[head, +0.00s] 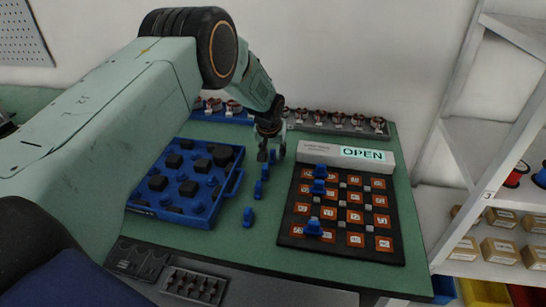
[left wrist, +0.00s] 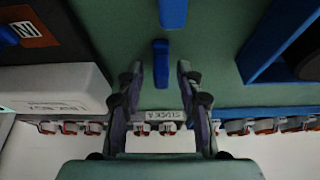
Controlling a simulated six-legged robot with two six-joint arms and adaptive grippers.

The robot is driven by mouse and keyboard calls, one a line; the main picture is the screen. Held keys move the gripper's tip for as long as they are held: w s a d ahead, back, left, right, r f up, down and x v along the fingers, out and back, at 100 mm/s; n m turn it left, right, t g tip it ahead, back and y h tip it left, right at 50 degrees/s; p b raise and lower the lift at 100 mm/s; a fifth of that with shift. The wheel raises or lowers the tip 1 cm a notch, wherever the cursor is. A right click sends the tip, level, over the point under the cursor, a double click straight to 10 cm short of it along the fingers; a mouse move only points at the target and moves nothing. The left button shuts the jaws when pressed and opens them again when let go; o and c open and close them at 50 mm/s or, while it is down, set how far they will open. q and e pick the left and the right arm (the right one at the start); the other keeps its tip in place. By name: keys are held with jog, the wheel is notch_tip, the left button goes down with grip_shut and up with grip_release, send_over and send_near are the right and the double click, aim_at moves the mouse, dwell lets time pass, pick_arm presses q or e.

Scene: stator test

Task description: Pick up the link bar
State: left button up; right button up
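Several small blue pieces lie in a row on the green table between the blue tray and the dark board. I take these to be link bars, but cannot tell which one is named. The far blue piece (head: 273,156) is partly hidden by my left gripper (head: 272,154), which points down over it with fingers apart. In the left wrist view, a short blue bar (left wrist: 160,63) shows between the open fingertips of my left gripper (left wrist: 161,70), with no visible grip on it. Another blue bar (left wrist: 173,12) lies beyond. My right gripper is not in view.
A blue tray (head: 236,187) with dark and blue parts stands left of the row. Copper-wound parts (head: 338,118) line the back.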

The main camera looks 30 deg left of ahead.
pick_arm(q)
jog(key=shift+c, duration=1.4)
jog(key=shift+s+a, duration=0.15)
grip_shut()
jog(key=shift+w, duration=0.2)
